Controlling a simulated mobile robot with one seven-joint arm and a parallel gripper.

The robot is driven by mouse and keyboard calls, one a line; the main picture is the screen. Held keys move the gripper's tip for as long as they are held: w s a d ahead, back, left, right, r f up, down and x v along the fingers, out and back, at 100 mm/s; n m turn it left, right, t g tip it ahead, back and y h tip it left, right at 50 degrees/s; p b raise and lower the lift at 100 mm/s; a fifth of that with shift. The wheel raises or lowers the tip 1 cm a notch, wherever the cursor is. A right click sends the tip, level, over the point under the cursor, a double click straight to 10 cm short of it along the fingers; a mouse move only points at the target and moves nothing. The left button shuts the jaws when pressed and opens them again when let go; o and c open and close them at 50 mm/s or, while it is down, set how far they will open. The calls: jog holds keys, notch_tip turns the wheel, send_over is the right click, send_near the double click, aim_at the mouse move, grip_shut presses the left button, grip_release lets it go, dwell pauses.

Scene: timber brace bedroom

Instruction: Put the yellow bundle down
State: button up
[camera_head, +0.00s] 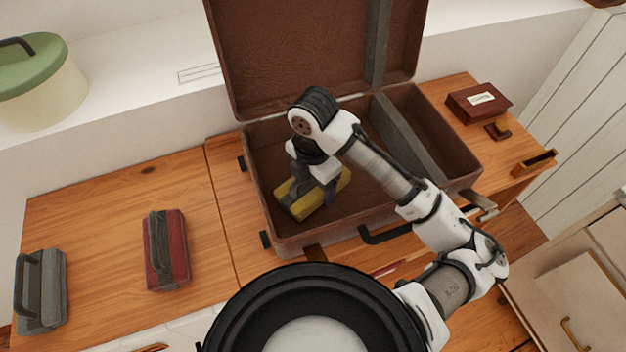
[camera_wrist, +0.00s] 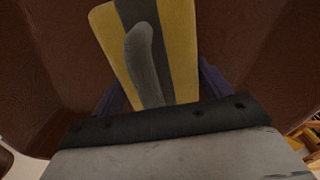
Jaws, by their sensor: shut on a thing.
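The yellow bundle (camera_head: 302,207) has a dark grey band and handle. It is inside the left compartment of the open brown suitcase (camera_head: 281,240), low near the suitcase floor; I cannot tell whether it touches the floor. My gripper (camera_head: 313,190) reaches down into the suitcase and is shut on the bundle. In the wrist view the yellow bundle (camera_wrist: 180,45) with its grey handle fills the top middle, between my purple fingers. My wrist and gripper hide part of the bundle in the head view.
A grey divider (camera_head: 405,135) splits the suitcase, and its lid (camera_head: 300,50) stands open at the back. A red bundle (camera_head: 166,250) and a grey bundle (camera_head: 40,290) lie on the wooden top to the left. A dark red box (camera_head: 478,102) is at the right.

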jog(key=shift+f, duration=0.15)
jog(key=o, duration=1.1)
jog(key=shift+o, duration=0.2)
notch_tip(320, 180, up, 12)
jog(key=shift+r+p, duration=0.15)
jog(key=shift+p, duration=0.2)
